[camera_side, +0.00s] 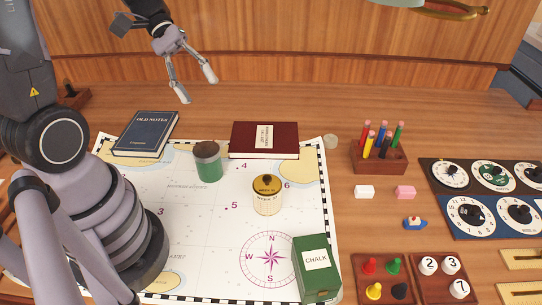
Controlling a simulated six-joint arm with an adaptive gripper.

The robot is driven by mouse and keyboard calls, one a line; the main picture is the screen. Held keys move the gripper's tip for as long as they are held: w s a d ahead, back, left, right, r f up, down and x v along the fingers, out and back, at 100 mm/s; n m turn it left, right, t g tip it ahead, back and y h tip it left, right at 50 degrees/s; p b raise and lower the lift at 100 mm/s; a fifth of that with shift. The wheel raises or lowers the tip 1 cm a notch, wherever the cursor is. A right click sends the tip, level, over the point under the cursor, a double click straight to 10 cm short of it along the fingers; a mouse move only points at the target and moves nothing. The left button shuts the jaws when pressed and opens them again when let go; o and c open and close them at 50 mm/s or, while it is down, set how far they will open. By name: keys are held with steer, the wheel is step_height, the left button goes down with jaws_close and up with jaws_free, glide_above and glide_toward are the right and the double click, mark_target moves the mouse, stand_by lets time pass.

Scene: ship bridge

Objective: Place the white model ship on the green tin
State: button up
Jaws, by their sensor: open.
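The green tin (208,169) is a short cylinder with a dark lid, standing upright on the chart near its upper middle. The only model ship (415,223) I make out is small, with a blue hull, a whitish upper part and a touch of red. It rests on the bare wooden table at the right, below a pink block. My gripper (199,89) is open and empty, high above the back of the table. It is above and behind the tin, and far to the left of the ship.
A cream tin (267,200) and a green chalk box (318,272) stand on the chart (200,240). Blue (145,135) and red (264,140) books lie behind. A pen rack (379,158), white (364,191) and pink (405,192) blocks and dial panels (495,213) are right.

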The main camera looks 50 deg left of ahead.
steer(key=w+a+f+n+t, duration=1.05)
steer(key=a+f+n, duration=0.2)
steer(key=n, duration=0.35)
steer(key=s+a+f+n+y, duration=0.2)
steer(key=f+n+y, duration=0.1)
steer(key=f, duration=0.2)
steer(key=s+a+f+n+t+y, duration=0.1)
steer(key=s+a+f+n+y, duration=0.1)
steer(key=f, duration=0.4)
steer(key=s+a+f+n+t+y, duration=0.1)
steer(key=s+a+f+n+y, duration=0.1)
steer(key=a+f+n+y, duration=0.1)
steer(key=shift+s+a+f+n+t+y, duration=0.1)
steer(key=shift+s+f+n+t+y, duration=0.15)
steer(key=shift+f+n, duration=0.4)
steer(key=shift+s+a+f+n+y, duration=0.1)
steer(key=shift+f+n+y, duration=0.25)
steer(key=shift+f+n, duration=0.25)
steer(key=shift+w+f, duration=0.15)
steer(key=shift+w, duration=0.05)
steer(key=x, duration=0.6)
steer(key=shift+w+f, duration=0.15)
steer(key=shift+w, duration=0.2)
